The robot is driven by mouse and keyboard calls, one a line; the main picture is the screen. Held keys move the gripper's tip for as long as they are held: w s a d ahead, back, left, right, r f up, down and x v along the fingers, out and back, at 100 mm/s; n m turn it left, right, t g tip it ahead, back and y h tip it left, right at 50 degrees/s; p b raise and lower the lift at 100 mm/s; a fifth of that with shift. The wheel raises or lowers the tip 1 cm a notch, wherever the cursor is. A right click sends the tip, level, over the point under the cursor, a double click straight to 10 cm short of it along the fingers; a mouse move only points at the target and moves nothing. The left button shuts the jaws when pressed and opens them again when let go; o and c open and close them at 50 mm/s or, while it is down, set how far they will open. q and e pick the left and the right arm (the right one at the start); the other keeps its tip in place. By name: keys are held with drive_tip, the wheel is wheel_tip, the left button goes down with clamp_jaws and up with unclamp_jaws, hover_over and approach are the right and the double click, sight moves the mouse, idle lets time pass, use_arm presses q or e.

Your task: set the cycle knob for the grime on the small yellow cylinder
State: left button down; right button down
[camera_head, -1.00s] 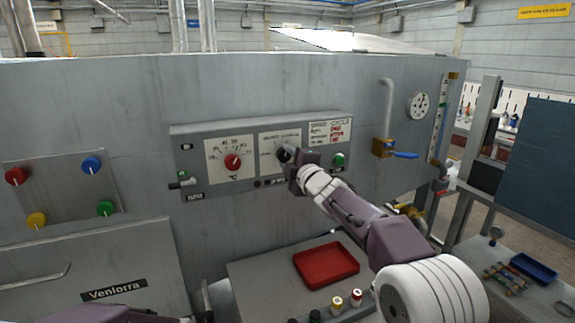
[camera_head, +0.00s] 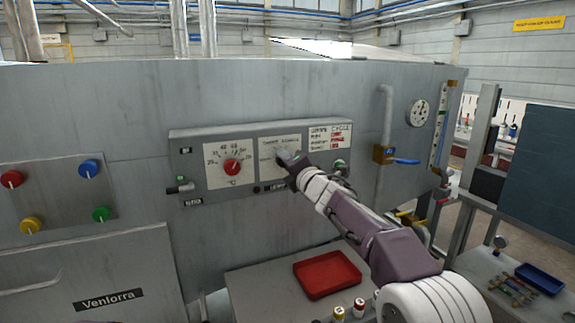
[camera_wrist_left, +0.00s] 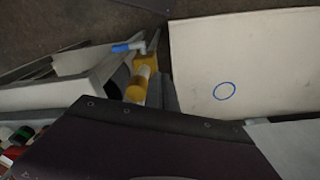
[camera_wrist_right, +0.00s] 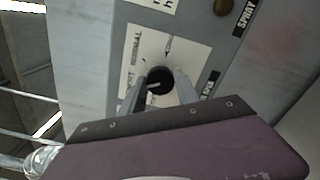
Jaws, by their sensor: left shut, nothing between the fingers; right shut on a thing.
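The black cycle knob (camera_wrist_right: 160,80) sits on a white dial plate, its white mark pointing left in the right wrist view. My right gripper (camera_wrist_right: 163,88) is shut on it, a finger on each side. In the head view, my right gripper (camera_head: 288,162) reaches the panel and hides most of the knob. A small yellow cylinder (camera_head: 338,313) with a pale top stands at the bottom edge beside a red one (camera_head: 359,307); any grime is too small to tell. My left gripper (camera_wrist_left: 163,92) is shut and empty in the left wrist view.
A grime-and-cycle chart (camera_head: 330,136) is right of the dial, too small to read fully. A red temperature knob (camera_head: 232,167) is left of it. A red tray (camera_head: 327,274) lies below. A blue-handled valve (camera_head: 405,161) is to the right.

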drive_tip(key=shift+f, duration=0.15)
idle(0.4)
drive_tip(key=c, duration=0.9)
unclamp_jaws()
drive_tip(key=shift+a, duration=0.1)
drive_tip(key=shift+s, duration=0.15)
drive_tip(key=b+v, duration=0.3)
drive_tip(key=v, duration=0.6)
